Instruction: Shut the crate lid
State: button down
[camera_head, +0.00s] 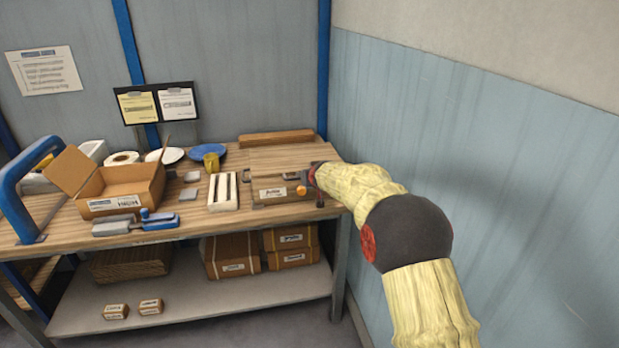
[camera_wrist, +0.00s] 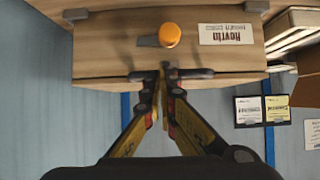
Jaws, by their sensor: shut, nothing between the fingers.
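The crate (camera_head: 268,191) is a wooden box with a white label at the right part of the bench. In the wrist view the crate (camera_wrist: 110,42) fills the upper middle, showing a label and an orange knob (camera_wrist: 170,35). The knob (camera_head: 301,190) also shows in the head view. My gripper (camera_wrist: 165,72) is shut and empty, its fingertips at the crate's edge near the knob. I cannot tell whether they touch it. The lid appears to lie flat along the crate's top, but I cannot tell whether it is fully closed.
A white slotted rack (camera_head: 222,192) stands left of the crate. A wooden block (camera_head: 276,138) lies behind the crate. The wall is close on the right.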

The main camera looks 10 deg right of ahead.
jog(key=shift+f, duration=0.45)
notch_tip(320, 180, up, 4)
jog(key=s+p, duration=0.1)
jog(key=p, duration=0.1)
jog(key=s+a+f+g+y+b, duration=0.1)
jog(key=s+a+f+g+b, duration=0.15)
jog(key=s+f, duration=1.2)
jog(key=s+r+g, duration=0.2)
jog(key=s+g, duration=0.1)
jog(key=s, duration=0.7)
jog(key=s+r+p, duration=0.1)
jog(key=s+r, duration=0.4)
jog(key=s, duration=0.7)
jog(key=s+r+p, duration=0.1)
jog(key=s+r, duration=0.5)
jog(key=s, duration=0.6)
jog(key=s+r+h+p, duration=0.1)
jog(key=s+r, duration=0.5)
jog(key=s, duration=0.6)
jog(key=shift+s+d+p, duration=0.2)
jog(key=shift+s+p, duration=0.1)
jog(key=shift+p, duration=0.2)
